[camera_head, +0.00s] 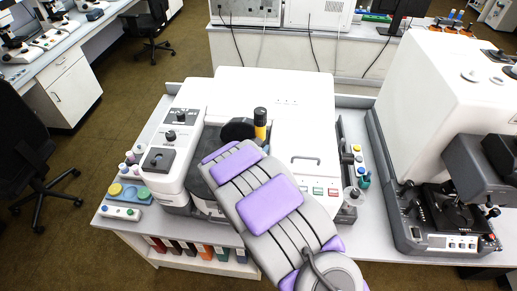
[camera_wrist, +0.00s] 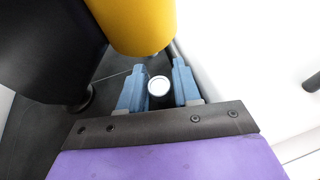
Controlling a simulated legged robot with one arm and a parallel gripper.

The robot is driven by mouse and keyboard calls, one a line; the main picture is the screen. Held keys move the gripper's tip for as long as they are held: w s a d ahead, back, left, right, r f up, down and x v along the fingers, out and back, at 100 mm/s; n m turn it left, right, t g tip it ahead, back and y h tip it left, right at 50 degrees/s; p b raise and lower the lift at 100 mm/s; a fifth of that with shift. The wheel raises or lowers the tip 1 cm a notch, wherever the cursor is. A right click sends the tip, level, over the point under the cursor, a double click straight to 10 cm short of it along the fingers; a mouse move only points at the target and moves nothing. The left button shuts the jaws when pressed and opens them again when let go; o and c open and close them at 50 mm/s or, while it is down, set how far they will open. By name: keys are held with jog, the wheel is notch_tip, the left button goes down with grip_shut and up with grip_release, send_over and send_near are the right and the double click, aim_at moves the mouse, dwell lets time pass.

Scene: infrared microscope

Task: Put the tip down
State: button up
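In the wrist view the two blue fingers of my gripper (camera_wrist: 159,84) stand apart, one on each side of a small dark round piece with a white end (camera_wrist: 158,86), which may be the tip. The piece almost fills the space between the fingers; I cannot tell whether they press on it. A yellow cylinder (camera_wrist: 135,25) is just beyond the fingers, and a large black part is at upper left. In the head view the yellow and black cylinder (camera_head: 260,131) stands on the white microscope (camera_head: 285,100). My purple and grey arm hides my fingers and the small piece there.
A white control block (camera_head: 172,150) with knobs is left of my arm. Small coloured items (camera_head: 125,190) sit at the bench's left corner, and bottles (camera_head: 360,183) stand at right. Another instrument (camera_head: 440,105) fills the right side. A black chair (camera_head: 35,150) is on the floor at left.

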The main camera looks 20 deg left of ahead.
jog(key=shift+s+r, duration=0.2)
jog(key=shift+r, duration=0.25)
jog(key=v, duration=1)
jog(key=shift+s+r, duration=0.1)
jog(key=shift+s, duration=0.25)
jog(key=shift+s+d+r, duration=0.1)
jog(key=shift+s+r, duration=0.1)
jog(key=shift+s, duration=0.25)
